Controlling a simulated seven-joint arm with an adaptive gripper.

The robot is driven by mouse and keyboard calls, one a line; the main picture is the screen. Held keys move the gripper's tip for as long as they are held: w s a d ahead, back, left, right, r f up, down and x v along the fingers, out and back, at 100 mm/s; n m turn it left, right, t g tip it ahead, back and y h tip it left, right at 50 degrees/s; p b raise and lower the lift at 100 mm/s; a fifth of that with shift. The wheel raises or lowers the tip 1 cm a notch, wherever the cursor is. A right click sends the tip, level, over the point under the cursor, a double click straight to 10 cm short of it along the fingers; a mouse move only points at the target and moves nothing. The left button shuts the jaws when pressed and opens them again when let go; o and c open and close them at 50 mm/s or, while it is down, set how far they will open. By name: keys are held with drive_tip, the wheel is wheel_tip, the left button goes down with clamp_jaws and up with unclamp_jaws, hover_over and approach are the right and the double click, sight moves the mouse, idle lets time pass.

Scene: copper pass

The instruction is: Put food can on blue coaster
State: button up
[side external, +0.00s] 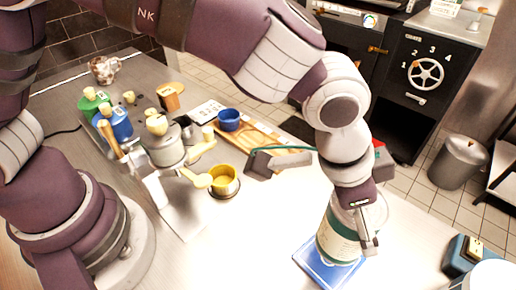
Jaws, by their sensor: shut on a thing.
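The food can (337,242) is a cylinder with a white top and a green and cream label. It stands upright in the side external view, low and right of centre. The blue coaster (318,272) is a flat blue square under the can, near the front of the counter. The can's base appears to be over or on the coaster; I cannot tell whether it touches. My gripper (362,225) points down at the can's upper part and is shut on it. Part of the gripper is hidden behind the can and its own body.
A grey and green item (277,160) lies behind the can. A blue box (463,259) is at the right edge. The counter left of the coaster is clear.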

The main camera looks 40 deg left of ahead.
sight(337, 205)
wheel_tip(337, 205, down, 5)
drive_tip(key=shift+f, duration=0.1)
drive_tip(key=o, duration=1.2)
drive_tip(key=shift+f, duration=0.1)
drive_tip(key=v, duration=1.2)
drive_tip(key=w+a+r+n+t+y, duration=0.1)
drive_tip(key=a+r+n, duration=0.1)
drive_tip(key=a, duration=0.3)
drive_tip(key=w+a+r+n, duration=0.1)
drive_tip(key=a+r, duration=0.1)
drive_tip(key=a, duration=0.4)
drive_tip(key=s+a+n, duration=0.2)
drive_tip(key=a, duration=0.2)
drive_tip(key=s+a+n+t+y, duration=0.1)
drive_tip(key=s+a+n, duration=0.1)
drive_tip(key=a, duration=0.3)
drive_tip(key=s+a+n+y, duration=0.1)
drive_tip(key=s+a+n, duration=0.1)
drive_tip(key=s+a, duration=0.1)
drive_tip(key=shift+a+r, duration=0.1)
drive_tip(key=shift+a, duration=0.55)
